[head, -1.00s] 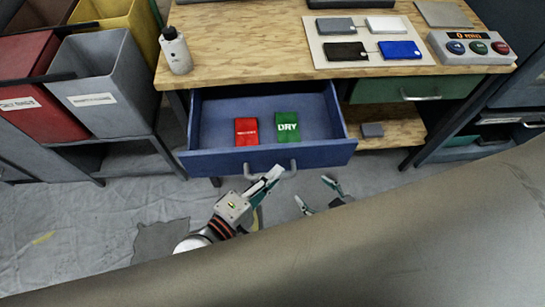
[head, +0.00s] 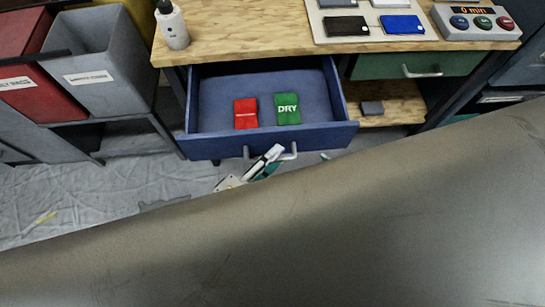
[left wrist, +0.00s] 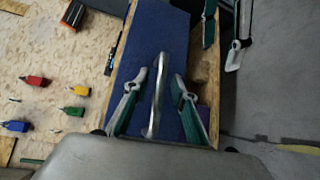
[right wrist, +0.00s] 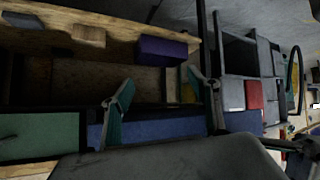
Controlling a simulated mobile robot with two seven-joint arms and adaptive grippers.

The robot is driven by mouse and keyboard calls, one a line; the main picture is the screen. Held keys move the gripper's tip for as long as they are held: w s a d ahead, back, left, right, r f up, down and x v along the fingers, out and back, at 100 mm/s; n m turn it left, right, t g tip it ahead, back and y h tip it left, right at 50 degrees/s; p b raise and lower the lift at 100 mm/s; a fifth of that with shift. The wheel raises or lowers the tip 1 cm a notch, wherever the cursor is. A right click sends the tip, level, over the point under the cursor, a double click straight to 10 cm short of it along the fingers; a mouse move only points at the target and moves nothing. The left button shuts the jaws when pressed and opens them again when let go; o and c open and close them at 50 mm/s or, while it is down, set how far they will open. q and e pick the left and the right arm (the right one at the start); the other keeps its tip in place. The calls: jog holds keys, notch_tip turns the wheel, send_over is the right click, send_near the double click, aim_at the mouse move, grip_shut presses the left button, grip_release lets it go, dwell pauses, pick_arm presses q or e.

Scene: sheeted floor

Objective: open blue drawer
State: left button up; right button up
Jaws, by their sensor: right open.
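The blue drawer (head: 330,136) is pulled out from under the wooden bench, its inside visible from above. It holds a red packet (head: 246,113) and a green packet marked DRY (head: 287,108). My left gripper (head: 271,152) is at the metal handle (head: 293,152) on the drawer front. In the left wrist view its open fingers (left wrist: 158,92) stand on either side of the handle (left wrist: 157,95), with gaps visible.
The bench top (head: 240,30) carries a white bottle (head: 172,26), a board with cards and a button box (head: 477,22). A closed green drawer (head: 375,66) is to the right. Red and grey bins (head: 95,62) stand left. A broad foreground surface hides much of the floor.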

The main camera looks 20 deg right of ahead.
pick_arm(q)
jog(key=v, duration=1.2)
dwell(0.6)
